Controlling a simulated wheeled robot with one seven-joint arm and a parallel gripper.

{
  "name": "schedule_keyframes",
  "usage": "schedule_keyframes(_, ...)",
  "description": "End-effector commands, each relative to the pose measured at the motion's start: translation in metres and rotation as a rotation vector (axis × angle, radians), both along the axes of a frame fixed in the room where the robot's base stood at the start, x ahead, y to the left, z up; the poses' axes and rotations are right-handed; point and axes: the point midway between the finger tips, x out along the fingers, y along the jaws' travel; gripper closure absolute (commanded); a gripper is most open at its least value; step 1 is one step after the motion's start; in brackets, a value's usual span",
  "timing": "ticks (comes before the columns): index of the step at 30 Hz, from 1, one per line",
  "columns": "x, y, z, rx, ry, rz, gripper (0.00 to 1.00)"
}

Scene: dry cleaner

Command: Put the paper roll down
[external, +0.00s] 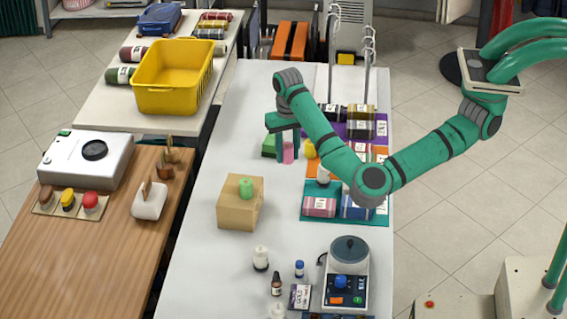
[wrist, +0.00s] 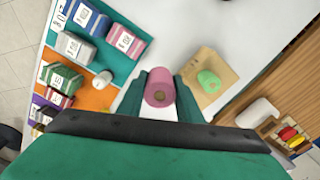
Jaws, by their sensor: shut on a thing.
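The paper roll (wrist: 160,90) is a pink cylinder with a dark core, seen end-on between the two teal fingers in the wrist view. My gripper (wrist: 162,78) is shut on it. In the external view my gripper (external: 286,146) points down over the white table (external: 235,115), and the pink roll (external: 288,153) shows upright at its fingers. The roll is low, but whether its base touches the table is unclear. A cardboard box (external: 236,213) with a green roll (external: 246,188) on top stands nearer the camera.
A teal mat (external: 377,216) holds pink and blue labelled rolls; orange and purple mats lie behind it. A scale-like device (external: 347,270) and small bottles stand at the front. A yellow basket (external: 174,75) is at the back left. White tabletop left of my gripper is clear.

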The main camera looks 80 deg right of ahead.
Motion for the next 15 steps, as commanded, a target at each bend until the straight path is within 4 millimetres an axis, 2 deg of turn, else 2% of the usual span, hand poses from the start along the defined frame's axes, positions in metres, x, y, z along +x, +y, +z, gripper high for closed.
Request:
schedule_keyframes(5, 0.014, -0.010, 0.004, -0.005, 0.000, 0.003, 0.90)
schedule_keyframes(15, 0.080, -0.011, -0.026, -0.007, 0.002, 0.004, 0.90)
